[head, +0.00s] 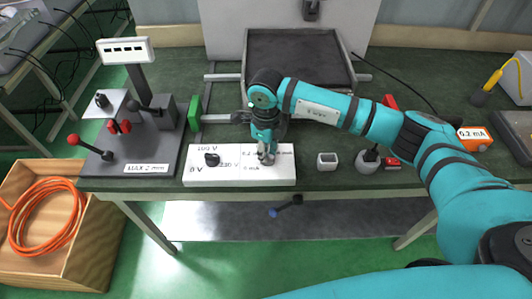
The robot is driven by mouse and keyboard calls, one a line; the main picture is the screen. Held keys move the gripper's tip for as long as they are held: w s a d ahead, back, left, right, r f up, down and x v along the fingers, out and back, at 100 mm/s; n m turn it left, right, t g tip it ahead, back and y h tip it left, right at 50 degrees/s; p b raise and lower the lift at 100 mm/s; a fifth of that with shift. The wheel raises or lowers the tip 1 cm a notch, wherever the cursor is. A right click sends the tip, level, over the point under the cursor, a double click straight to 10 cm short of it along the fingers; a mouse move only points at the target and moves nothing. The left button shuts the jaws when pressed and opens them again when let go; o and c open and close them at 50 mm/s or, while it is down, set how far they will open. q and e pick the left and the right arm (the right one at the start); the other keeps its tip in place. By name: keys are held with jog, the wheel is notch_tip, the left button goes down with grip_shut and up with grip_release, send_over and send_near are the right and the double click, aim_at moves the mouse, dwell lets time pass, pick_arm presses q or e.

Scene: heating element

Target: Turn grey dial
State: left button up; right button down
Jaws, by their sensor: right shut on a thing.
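A white control box (225,178) with printed labels such as "100 V", "0 V" and "0 mA" lies at the front edge of the green worktable. A black dial (212,159) sits on its left half. The grey dial (266,158) is on its right half, mostly hidden under my right gripper. My right gripper (266,151) points down from the teal arm and is shut on the grey dial. The fingers cover part of the labels there. My left gripper is not in view.
A black stand marked "MAX 2 mm" (150,169) with a red-knobbed lever is to the left. A small grey cup (327,161) is right of the box. A dark tray (300,55) lies behind. A wooden crate (100,262) holds an orange hose (45,215).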

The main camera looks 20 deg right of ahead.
jog(key=shift+m, duration=0.3)
dwell(0.4)
jog(key=c, duration=1.3)
grip_release()
notch_tip(320, 180, up, 12)
jog(key=shift+r, duration=0.1)
